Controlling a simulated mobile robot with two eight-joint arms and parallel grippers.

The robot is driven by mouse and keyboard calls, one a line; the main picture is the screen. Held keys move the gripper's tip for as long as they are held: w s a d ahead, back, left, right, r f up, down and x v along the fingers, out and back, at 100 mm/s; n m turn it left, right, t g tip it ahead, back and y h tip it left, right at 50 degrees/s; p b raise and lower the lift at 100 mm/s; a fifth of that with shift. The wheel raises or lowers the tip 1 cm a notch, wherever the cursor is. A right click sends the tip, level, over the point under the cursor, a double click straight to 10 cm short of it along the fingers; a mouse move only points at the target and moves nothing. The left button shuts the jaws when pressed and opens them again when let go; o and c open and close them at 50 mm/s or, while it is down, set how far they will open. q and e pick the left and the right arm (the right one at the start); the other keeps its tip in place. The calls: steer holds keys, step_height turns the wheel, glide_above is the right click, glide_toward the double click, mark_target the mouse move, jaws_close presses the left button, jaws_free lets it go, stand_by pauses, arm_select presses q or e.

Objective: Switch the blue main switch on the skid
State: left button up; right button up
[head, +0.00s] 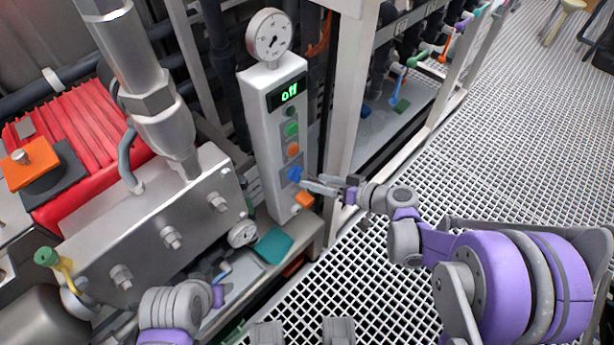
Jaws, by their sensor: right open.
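The blue main switch (295,174) sits low on the front of a white control box (262,150) on the skid, below green and orange buttons. The box's display (288,93) reads "off" in green. My right gripper (310,184) reaches in from the right with its fingers open, its tips right at the blue switch. I cannot tell whether they touch it.
A pressure gauge (269,36) tops the box. A grey frame post (350,90) stands just right of it. A red motor (85,140) and a steel block (150,225) fill the left.

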arm_select(q)
steer(key=shift+r+p, duration=0.4)
steer(key=shift+r, duration=0.2)
arm_select(e)
steer(key=v, duration=0.5)
steer(key=shift+s+d, duration=0.1)
steer(key=shift+d, duration=0.05)
steer(key=s+d+m+g+h, duration=0.25)
steer(key=s+h, duration=0.35)
steer(key=s, duration=0.5)
steer(key=s+d+m+g+h, duration=0.25)
steer(key=s+h, duration=0.25)
steer(key=s, duration=0.6)
arm_select(q)
step_height(320, 180, up, 23)
steer(key=w+t+p, duration=0.1)
steer(key=p, duration=1.9)
steer(key=shift+w, duration=0.25)
arm_select(e)
step_height(320, 180, up, 22)
steer(key=w+d+t, duration=0.1)
steer(key=t, duration=0.1)
steer(key=shift+d+r+n, duration=0.2)
steer(key=shift+d+n, duration=0.1)
steer(key=shift+n, duration=0.1)
